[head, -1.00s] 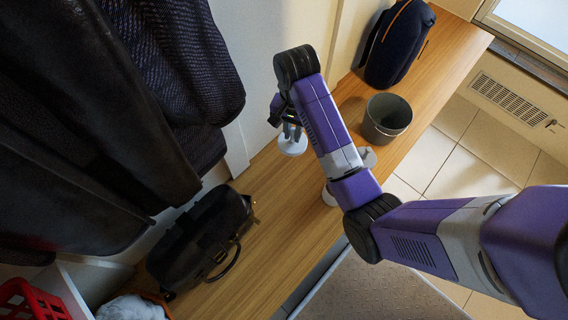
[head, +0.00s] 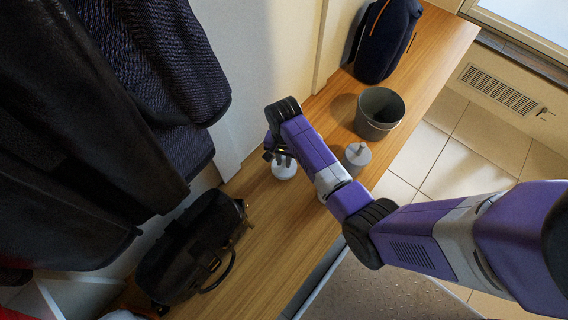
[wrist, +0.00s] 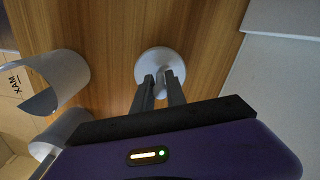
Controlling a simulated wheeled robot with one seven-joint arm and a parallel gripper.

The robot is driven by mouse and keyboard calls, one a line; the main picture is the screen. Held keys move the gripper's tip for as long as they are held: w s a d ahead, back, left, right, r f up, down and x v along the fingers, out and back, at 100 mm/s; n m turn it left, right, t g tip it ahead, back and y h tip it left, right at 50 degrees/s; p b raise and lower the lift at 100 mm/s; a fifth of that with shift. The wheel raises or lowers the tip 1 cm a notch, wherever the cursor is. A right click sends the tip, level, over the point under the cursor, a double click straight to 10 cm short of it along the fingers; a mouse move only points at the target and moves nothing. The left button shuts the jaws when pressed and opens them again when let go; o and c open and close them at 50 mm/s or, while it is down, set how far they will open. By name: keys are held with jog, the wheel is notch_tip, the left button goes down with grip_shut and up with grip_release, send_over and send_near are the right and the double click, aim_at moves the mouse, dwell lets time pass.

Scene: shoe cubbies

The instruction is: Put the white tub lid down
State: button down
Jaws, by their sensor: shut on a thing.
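The white tub lid (head: 284,171) is a small round disc with a knob, over the wooden bench (head: 262,235) near the wall. It also shows in the wrist view (wrist: 153,58), flat side toward the wood. My gripper (head: 280,158) is above it, and in the wrist view its two fingers (wrist: 161,82) are shut on the knob. The lid is at or very close to the bench surface; I cannot tell whether it touches. My arm hides part of the bench to the right of the lid.
A dark backpack (head: 386,40) is at the far end. A black handbag (head: 192,245) lies lower left, below hanging dark coats (head: 90,130). Bare wood lies around the lid.

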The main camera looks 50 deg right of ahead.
aim_at(281, 172)
jog(key=shift+f, duration=1.25)
jog(key=shift+f, duration=0.15)
jog(key=c, duration=1.4)
grip_release()
jog(key=shift+o, duration=0.2)
